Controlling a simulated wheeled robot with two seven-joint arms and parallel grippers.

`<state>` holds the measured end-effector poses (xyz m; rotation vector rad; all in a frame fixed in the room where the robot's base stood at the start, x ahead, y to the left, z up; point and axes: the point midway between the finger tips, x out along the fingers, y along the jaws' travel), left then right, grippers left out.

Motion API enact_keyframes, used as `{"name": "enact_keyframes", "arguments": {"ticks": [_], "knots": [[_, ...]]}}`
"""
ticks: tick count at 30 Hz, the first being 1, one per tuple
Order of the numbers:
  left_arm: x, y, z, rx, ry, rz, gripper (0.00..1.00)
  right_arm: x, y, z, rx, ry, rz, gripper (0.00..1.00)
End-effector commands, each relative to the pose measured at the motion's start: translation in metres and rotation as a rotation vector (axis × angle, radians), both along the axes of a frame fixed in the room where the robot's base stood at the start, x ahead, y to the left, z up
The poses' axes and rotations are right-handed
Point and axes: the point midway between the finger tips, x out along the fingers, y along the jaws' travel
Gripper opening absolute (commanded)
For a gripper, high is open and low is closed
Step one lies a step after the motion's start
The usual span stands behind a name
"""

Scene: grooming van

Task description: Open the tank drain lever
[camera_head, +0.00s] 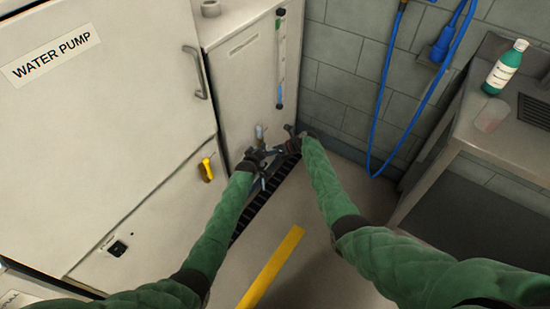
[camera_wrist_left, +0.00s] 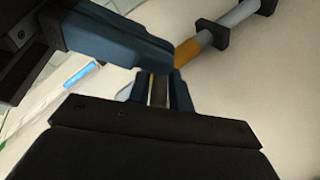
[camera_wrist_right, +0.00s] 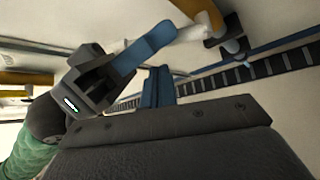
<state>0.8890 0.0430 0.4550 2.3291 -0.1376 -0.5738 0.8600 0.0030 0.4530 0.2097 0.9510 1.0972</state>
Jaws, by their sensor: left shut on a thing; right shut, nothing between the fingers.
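The white tank (camera_head: 247,75) stands in the corner with a sight gauge (camera_head: 281,60) on its front. A short drain fitting (camera_head: 260,133) sticks out low on it, close to both grippers. My left gripper (camera_head: 265,154) is at this fitting, shut on a narrow grey-brown piece (camera_wrist_left: 158,92) that looks like the drain lever; the fingers hide most of it. A grey pipe with a brass section (camera_wrist_left: 190,52) shows beside the fingers in the left wrist view. My right gripper (camera_head: 290,140) is shut and empty just right of the left one. Its fingers (camera_wrist_right: 160,86) are near a pale pipe (camera_wrist_right: 190,38).
A yellow handle (camera_head: 206,168) sits on the water pump cabinet (camera_head: 110,90) at left. A floor drain grate (camera_head: 262,202) lies below the grippers. A blue hose (camera_head: 385,95) hangs on the wall. A green bottle (camera_head: 505,68) stands on the right-hand counter (camera_head: 500,145).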

Motion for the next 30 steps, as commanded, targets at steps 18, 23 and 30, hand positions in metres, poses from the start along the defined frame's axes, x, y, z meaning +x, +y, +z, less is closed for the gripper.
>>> {"name": "enact_keyframes", "arguments": {"ticks": [18,23,30], "knots": [[0.001,0.001,0.000,0.001,0.000,0.001,0.00,0.011,0.007,0.007,0.001,0.000,0.000,0.00],[0.001,0.002,0.000,0.001,0.000,0.001,0.00,0.018,0.010,0.013,0.002,-0.001,-0.001,0.00],[0.000,0.001,-0.001,0.001,0.001,0.001,0.27,0.020,0.010,0.016,0.004,-0.005,-0.001,0.00]]}}
